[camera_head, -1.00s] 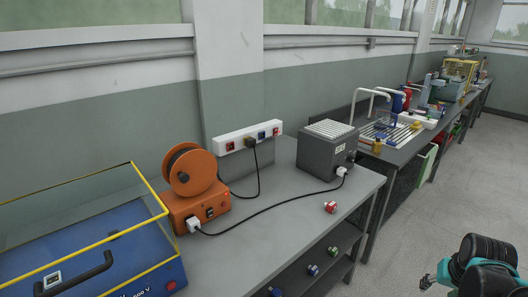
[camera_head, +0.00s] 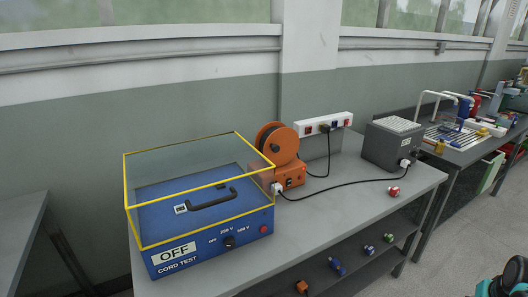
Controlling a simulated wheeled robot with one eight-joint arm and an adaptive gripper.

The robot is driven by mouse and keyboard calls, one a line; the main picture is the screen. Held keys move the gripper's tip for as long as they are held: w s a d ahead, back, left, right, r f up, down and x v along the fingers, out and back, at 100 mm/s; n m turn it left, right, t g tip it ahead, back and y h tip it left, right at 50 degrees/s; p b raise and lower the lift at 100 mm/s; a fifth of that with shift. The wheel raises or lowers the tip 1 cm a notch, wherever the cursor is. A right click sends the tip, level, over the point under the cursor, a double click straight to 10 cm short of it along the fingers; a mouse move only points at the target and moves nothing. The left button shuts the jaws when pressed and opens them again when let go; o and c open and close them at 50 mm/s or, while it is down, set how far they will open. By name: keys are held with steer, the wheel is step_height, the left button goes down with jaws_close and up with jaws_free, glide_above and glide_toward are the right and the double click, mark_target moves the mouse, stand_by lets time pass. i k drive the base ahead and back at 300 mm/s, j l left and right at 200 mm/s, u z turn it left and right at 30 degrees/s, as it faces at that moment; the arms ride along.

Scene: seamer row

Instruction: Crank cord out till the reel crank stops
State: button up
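The orange cord reel (camera_head: 279,145) stands on the grey bench just right of the blue cord tester, partly behind the tester's clear cover. A white plug (camera_head: 277,189) sits at its orange base (camera_head: 291,174), and a black cord (camera_head: 340,189) runs from there to the grey box on the right. I cannot make out a crank on the reel. My gripper is not in view. Only a dark and teal part of my arm shows at the lower right corner, far from the reel.
The blue tester (camera_head: 206,245) with a yellow-framed cover reads OFF. A white socket strip (camera_head: 318,126) is behind the reel. A grey box (camera_head: 392,146) and a red plug (camera_head: 393,191) are to the right. Bare bench (camera_head: 330,218) lies in front of the cord. Small plugs are on the shelf below.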

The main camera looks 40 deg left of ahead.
mark_target(279, 143)
steer(key=l+u, duration=0.1)
steer(key=u, duration=0.3)
steer(key=l+u, duration=0.15)
steer(key=u, duration=0.25)
steer(key=l+u, duration=0.1)
steer(key=u, duration=0.3)
steer(key=l+u, duration=0.15)
steer(key=u, duration=0.25)
